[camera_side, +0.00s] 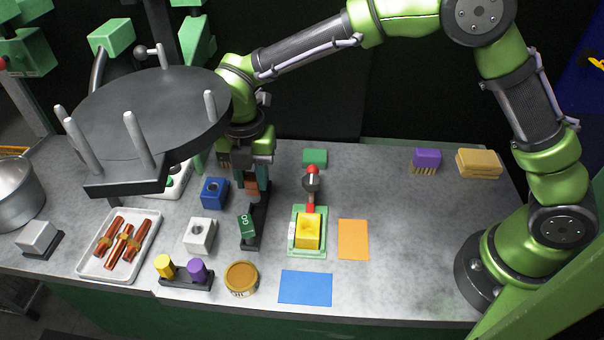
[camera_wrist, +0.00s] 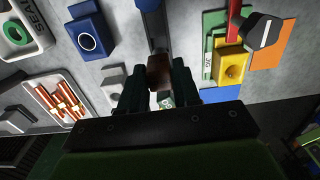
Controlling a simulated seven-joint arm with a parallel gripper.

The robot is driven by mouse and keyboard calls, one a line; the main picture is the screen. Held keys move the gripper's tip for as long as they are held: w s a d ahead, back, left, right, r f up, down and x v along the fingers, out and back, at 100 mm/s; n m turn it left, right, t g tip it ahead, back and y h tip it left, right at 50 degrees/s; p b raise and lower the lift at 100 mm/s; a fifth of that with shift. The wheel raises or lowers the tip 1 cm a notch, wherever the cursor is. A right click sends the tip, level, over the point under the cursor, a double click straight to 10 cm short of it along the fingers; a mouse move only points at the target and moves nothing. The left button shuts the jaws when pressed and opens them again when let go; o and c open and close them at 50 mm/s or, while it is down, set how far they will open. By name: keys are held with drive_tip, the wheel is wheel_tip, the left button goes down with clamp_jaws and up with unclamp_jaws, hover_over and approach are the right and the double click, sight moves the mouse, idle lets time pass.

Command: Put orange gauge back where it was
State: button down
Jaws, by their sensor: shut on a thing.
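The orange gauge, a small brownish-orange block (camera_side: 251,188), is between the fingers of my gripper (camera_side: 257,185). It also shows in the wrist view (camera_wrist: 159,72) between the two dark fingers of my gripper (camera_wrist: 168,85). My gripper is shut on it and points down over a narrow dark rack (camera_side: 253,241). A green gauge (camera_side: 246,226) with white marking stands at the near part of this rack. The held gauge is above or at the rack's farther part; I cannot tell whether it touches the rack. The fingers hide part of it.
A blue block (camera_side: 214,192) and a white block (camera_side: 199,235) with holes stand left of the rack. A green jig (camera_side: 294,251) holding a yellow block (camera_side: 308,230) is right. A round dark platform with pegs (camera_side: 150,105) overhangs the left side.

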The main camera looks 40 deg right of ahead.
sight(254, 192)
drive_tip(key=shift+f, duration=1.75)
drive_tip(key=shift+f, duration=0.3)
drive_tip(key=shift+f, duration=0.25)
drive_tip(key=c, duration=0.8)
unclamp_jaws()
